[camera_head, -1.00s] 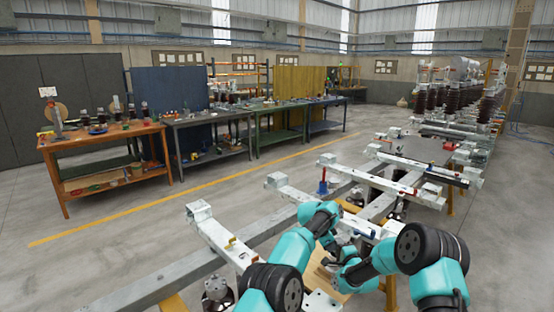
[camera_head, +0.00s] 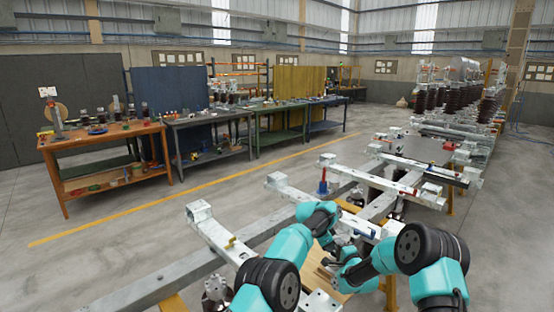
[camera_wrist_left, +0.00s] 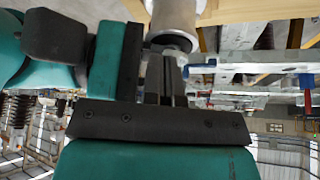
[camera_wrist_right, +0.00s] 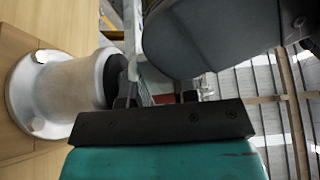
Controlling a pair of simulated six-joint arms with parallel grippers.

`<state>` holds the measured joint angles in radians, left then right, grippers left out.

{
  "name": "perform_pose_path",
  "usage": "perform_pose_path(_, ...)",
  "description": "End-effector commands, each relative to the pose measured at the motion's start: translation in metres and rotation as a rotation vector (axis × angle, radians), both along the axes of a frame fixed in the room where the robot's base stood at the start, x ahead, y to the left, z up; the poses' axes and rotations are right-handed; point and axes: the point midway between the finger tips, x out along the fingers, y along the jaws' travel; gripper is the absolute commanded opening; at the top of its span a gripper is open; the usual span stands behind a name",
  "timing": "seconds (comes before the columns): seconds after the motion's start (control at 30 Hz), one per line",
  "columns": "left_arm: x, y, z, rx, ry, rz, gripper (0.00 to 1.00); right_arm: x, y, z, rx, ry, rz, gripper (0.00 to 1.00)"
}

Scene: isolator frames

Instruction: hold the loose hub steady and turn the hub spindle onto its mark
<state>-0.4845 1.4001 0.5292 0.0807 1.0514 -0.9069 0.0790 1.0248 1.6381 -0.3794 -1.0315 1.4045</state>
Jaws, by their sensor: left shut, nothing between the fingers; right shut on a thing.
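The loose hub (camera_wrist_right: 72,92) is a pale grey cylinder with a wide flange on a wooden board, seen in the right wrist view. Its dark end, apparently the hub spindle (camera_wrist_right: 114,78), is at the fingers of my right gripper (camera_wrist_right: 150,92), which is shut on it; the grip itself is partly hidden. In the left wrist view a grey cylinder, apparently the same hub (camera_wrist_left: 174,18), is just above my left gripper (camera_wrist_left: 168,70), which is shut and empty. In the head view my arms mostly cover the hub. I cannot make out the mark.
Galvanised steel beams (camera_head: 165,281) of the frame run around my arms. A red and blue post (camera_head: 323,183) stands on a crossbeam. Another metal hub-like part (camera_head: 216,290) is at lower left. Workbenches (camera_head: 103,133) stand well behind, with clear floor between.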

Motion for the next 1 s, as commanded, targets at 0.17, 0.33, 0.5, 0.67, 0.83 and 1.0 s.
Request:
perform_pose_path(0.17, 0.001, 0.000, 0.016, -0.001, -0.003, 0.001, 0.00, 0.000, 0.000, 0.000, 0.000, 0.000, 0.000, 0.00)
perform_pose_path(0.33, 0.000, 0.000, 0.031, 0.000, -0.002, 0.000, 0.00, 0.000, 0.000, 0.000, 0.000, 0.000, 0.000, 0.00)
perform_pose_path(0.5, 0.000, 0.000, 0.047, 0.000, -0.003, -0.001, 0.00, 0.000, 0.000, 0.000, 0.000, 0.000, 0.000, 0.00)
perform_pose_path(0.67, 0.000, 0.000, 0.058, 0.000, -0.002, 0.000, 0.00, 0.000, 0.000, 0.000, 0.000, 0.000, 0.000, 0.00)
perform_pose_path(0.83, 0.000, 0.000, 0.058, 0.000, -0.001, 0.000, 0.00, 0.000, 0.000, 0.000, 0.000, 0.000, 0.000, 0.00)
perform_pose_path(1.0, 0.000, -0.001, 0.060, -0.001, -0.002, 0.000, 0.00, 0.000, 0.000, 0.000, 0.000, 0.000, 0.000, 0.00)
